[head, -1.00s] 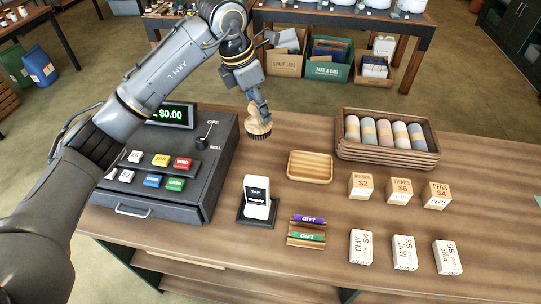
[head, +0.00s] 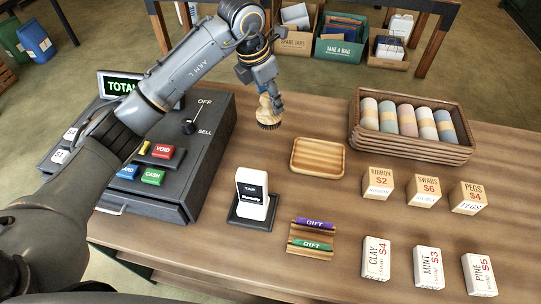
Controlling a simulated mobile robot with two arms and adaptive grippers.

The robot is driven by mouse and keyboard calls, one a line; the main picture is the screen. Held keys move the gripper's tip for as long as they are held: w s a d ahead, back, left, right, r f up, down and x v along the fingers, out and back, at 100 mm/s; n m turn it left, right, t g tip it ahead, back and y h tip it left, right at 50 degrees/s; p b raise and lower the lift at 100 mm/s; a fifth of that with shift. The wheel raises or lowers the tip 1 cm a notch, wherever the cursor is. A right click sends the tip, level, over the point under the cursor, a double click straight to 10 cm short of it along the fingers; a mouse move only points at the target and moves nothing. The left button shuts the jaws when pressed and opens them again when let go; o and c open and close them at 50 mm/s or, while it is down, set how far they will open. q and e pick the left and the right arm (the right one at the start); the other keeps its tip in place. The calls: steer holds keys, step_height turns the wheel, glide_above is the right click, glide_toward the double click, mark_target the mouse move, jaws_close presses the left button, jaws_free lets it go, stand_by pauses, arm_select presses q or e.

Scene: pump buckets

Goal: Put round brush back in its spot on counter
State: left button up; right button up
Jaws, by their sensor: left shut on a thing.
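The round brush (head: 267,112) has a light wooden body and dark bristles that point down. My left gripper (head: 268,97) is shut on its wooden upper part. The brush is over the counter (head: 335,215), between the cash register and a small wooden tray. Whether its bristles touch the counter I cannot tell. The empty wooden tray (head: 318,157) lies to the right of the brush, a little nearer to me. My right gripper is not in view.
The cash register (head: 215,140) stands left of the brush. A card reader (head: 252,195) and gift card holder (head: 311,240) stand nearer me. A basket of rolled cloths (head: 415,148) and several priced boxes (head: 378,182) are on the right.

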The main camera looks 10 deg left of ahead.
mark_target(270, 122)
arm_select(q)
step_height(270, 122, down, 8)
steer(key=shift+p, duration=0.75)
step_height(270, 122, down, 4)
steer(key=shift+r+p, duration=0.2)
steer(key=shift+p, duration=0.45)
steer(key=shift+f, duration=0.35)
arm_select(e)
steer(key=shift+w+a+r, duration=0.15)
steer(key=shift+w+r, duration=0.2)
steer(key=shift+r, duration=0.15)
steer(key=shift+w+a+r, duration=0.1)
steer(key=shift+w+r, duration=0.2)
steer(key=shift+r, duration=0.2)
arm_select(q)
steer(key=shift+f, duration=0.1)
steer(key=shift+f+b, duration=0.15)
steer(key=shift+b, duration=0.15)
steer(key=o, duration=1.1)
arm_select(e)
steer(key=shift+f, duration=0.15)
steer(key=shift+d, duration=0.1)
